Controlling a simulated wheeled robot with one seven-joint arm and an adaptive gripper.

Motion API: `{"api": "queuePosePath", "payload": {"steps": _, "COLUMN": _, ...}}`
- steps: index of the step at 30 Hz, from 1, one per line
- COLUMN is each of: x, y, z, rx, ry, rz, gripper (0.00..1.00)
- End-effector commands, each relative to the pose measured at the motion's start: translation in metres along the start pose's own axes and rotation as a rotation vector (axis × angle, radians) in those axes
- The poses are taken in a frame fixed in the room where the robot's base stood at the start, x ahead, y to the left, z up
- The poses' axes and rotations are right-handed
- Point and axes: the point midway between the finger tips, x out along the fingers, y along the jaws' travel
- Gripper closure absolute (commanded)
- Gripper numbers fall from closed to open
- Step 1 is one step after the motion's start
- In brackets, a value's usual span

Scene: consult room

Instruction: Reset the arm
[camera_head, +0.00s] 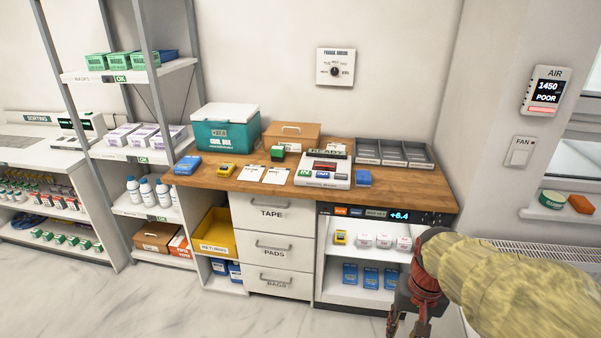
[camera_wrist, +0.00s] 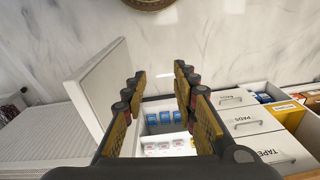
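My gripper (camera_head: 408,322) hangs at the lower right of the head view, in front of the right end of the wooden-topped counter (camera_head: 395,185). My arm comes in from the right edge in a yellowish cover. In the wrist view my gripper (camera_wrist: 160,75) shows two yellow-padded fingers spread apart with nothing between them. Beyond the fingers is the small open fridge (camera_wrist: 163,128), with blue packs and white boxes inside. The fridge (camera_head: 362,252) also shows in the head view, with a display reading +6.4.
A white panel, apparently the fridge door (camera_wrist: 88,88), stands open beside the fingers. Drawers (camera_head: 273,245) labelled TAPE, PADS and BAGS are shut. The counter holds a teal cool box (camera_head: 222,135) and a grey divided tray (camera_head: 394,153). The pale floor (camera_head: 200,310) in front is clear.

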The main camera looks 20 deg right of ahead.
Motion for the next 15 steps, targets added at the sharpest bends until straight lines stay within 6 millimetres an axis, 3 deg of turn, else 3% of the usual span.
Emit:
{"api": "queuePosePath", "payload": {"steps": 3, "x": -0.029, "y": -0.038, "z": 0.016, "rx": -0.151, "ry": 0.101, "rz": -0.001, "gripper": 0.72}}
{"api": "queuePosePath", "payload": {"steps": 15, "x": -0.115, "y": -0.134, "z": 0.079, "rx": -0.558, "ry": 0.389, "rz": -0.12, "gripper": 0.72}}
